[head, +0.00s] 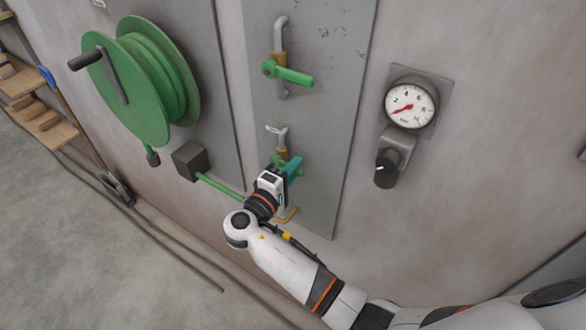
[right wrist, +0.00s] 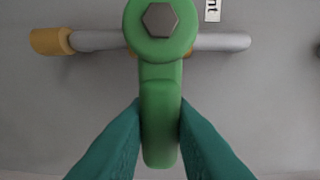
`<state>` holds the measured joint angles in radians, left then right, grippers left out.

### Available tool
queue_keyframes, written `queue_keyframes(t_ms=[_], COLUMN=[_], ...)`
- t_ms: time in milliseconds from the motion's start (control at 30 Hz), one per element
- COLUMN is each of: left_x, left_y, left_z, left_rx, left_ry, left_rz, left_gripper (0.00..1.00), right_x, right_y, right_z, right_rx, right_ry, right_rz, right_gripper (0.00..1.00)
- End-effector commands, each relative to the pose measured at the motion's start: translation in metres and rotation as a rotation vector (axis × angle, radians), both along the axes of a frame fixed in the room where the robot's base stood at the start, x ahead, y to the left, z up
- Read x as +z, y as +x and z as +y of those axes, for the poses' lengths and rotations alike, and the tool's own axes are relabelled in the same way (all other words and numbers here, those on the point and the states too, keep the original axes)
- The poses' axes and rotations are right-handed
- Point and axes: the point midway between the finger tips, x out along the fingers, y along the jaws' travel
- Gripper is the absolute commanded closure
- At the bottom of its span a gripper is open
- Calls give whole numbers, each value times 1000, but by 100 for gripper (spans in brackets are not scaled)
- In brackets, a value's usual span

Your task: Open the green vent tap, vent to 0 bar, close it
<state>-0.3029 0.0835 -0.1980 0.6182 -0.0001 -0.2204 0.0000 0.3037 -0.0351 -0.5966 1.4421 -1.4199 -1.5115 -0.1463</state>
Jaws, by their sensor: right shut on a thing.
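The green vent tap (right wrist: 160,100) fills the middle of the right wrist view, with a hex bolt at its hub. Its lever lies across the grey pipe (right wrist: 220,41), and part of a label (right wrist: 212,9) reading "nt" shows beside it. My right gripper (right wrist: 160,140) has its teal fingers on both sides of the lever, shut on it. In the head view this gripper (head: 291,168) is at the lower tap and hides most of it. The pressure gauge (head: 411,103) has its red needle pointing lower left, seemingly near the low end. My left gripper is not in view.
Another green tap (head: 290,74) is above on the same grey panel (head: 330,130). A dark knob (head: 386,170) hangs under the gauge. A green hose reel (head: 150,85) and a dark box (head: 190,160) are to the left. Wooden shelves (head: 45,125) stand far left.

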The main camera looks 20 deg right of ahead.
Motion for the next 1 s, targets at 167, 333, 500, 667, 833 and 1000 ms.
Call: queue_keyframes(t_ms=[167, 333, 500, 667, 833, 1000], left_x=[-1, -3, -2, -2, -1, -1], left_y=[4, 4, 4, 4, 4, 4], left_z=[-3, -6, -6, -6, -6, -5], left_rx=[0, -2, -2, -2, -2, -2], left_ry=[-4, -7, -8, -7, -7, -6], left_rz=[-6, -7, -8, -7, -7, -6], left_gripper=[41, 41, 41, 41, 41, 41], right_x=[2, 7, 14, 20, 25, 28], right_y=[0, 1, 2, 3, 5, 7], right_z=[-1, 0, 0, 2, 3, 4], right_rx=[-2, -1, -2, -2, -2, -2], right_ry=[-23, -78, -157, -231, -297, -345], right_rz=[30, 101, 201, 296, 381, 441], right_gripper=[100, 100, 100, 100, 100, 100])
